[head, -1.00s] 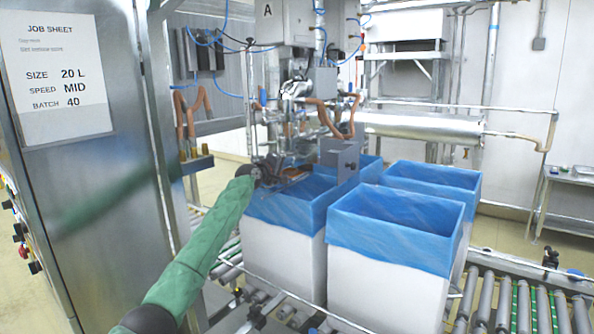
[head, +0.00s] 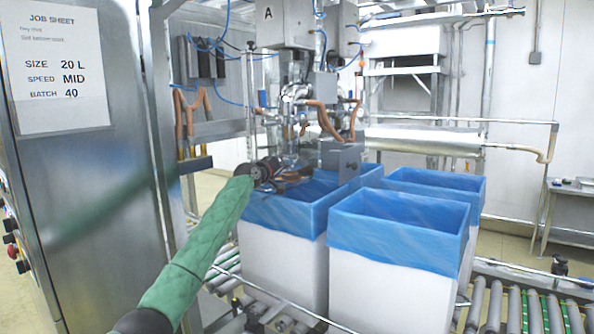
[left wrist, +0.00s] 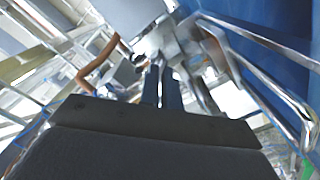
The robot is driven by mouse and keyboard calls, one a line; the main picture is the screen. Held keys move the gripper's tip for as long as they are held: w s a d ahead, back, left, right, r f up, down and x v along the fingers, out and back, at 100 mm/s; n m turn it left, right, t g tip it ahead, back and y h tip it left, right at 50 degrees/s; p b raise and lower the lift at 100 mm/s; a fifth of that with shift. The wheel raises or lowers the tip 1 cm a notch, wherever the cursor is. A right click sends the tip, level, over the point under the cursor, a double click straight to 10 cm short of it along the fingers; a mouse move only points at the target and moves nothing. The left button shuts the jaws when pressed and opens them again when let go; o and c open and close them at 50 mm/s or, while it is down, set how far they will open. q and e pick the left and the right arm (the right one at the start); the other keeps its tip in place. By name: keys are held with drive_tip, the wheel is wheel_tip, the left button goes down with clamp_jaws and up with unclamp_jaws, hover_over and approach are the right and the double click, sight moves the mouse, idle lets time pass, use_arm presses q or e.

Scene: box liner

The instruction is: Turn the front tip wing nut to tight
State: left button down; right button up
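My left gripper (head: 300,183) is at the end of my green-sleeved arm, in front of the filling machine and just over the near left lined box. In the left wrist view its two dark fingers (left wrist: 162,88) point forward, close together with a narrow bright gap between them. Whether they hold anything is unclear. Ahead of them are blurred metal parts of the filler (left wrist: 150,45). In the head view a grey block (head: 341,158) of the filler is just right of the gripper. I cannot make out the front tip wing nut in either view. My right gripper is not in view.
White boxes with blue liners (head: 398,225) stand on a roller conveyor (head: 525,308). A steel cabinet with a job sheet (head: 65,72) stands close on the left. A metal rail (head: 300,308) runs along the conveyor's near side. Hoses and pipes crowd the filler.

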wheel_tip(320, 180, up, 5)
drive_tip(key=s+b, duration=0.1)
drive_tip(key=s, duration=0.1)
use_arm(q)
drive_tip(key=shift+r+m+b, duration=0.15)
drive_tip(key=shift+m+b, duration=1)
drive_tip(key=shift+m, duration=0.8)
drive_tip(key=shift+r+m+b, duration=0.1)
drive_tip(key=shift+m+b, duration=1.05)
drive_tip(key=shift+m, duration=0.8)
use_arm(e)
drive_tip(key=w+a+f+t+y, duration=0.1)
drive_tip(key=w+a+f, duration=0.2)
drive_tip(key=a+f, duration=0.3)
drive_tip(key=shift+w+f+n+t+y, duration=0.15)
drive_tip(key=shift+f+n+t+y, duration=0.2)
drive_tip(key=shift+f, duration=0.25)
use_arm(q)
drive_tip(key=c, duration=1.6)
unclamp_jaws()
drive_tip(key=shift+s, duration=0.15)
drive_tip(key=shift+f, duration=0.1)
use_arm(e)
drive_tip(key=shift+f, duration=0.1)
